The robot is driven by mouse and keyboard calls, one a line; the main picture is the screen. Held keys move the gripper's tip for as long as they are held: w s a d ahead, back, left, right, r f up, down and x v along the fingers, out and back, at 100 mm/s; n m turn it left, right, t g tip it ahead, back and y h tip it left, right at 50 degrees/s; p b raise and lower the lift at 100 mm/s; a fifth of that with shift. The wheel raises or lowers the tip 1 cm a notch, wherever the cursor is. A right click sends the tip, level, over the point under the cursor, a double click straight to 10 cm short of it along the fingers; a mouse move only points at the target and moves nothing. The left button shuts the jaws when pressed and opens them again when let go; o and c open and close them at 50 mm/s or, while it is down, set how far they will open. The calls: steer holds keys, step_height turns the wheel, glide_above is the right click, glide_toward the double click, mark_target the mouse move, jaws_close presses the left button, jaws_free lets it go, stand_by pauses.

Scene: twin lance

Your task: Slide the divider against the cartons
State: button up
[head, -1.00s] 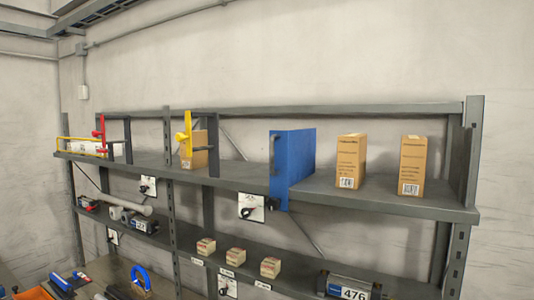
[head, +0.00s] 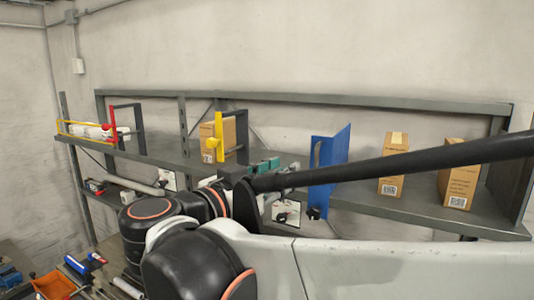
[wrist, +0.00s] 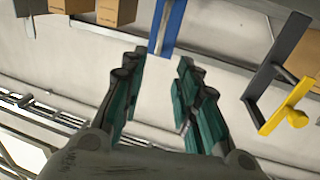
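The blue divider (head: 328,160) stands upright on the top shelf, with a handle slot along its front edge. Two cardboard cartons (head: 394,166) (head: 460,174) stand apart to its right, with a gap between the divider and the nearer one. My gripper (head: 262,168) is left of the divider in the head view, at shelf height. In the wrist view my gripper (wrist: 158,98) has its teal fingers spread with nothing between them. The blue divider (wrist: 166,28) shows just beyond the fingertips, and the cartons (wrist: 95,10) are at the upper left.
A yellow-handled dark frame (head: 219,136) with a carton (head: 208,138) stands left on the top shelf. A red-handled frame (head: 112,125) is further left. The shelf (head: 360,205) is bare between the divider and nearer carton. My arm crosses the foreground.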

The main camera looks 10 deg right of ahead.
mark_target(315, 158)
steer(key=x, duration=1.3)
steer(key=shift+c, duration=0.5)
jaws_close()
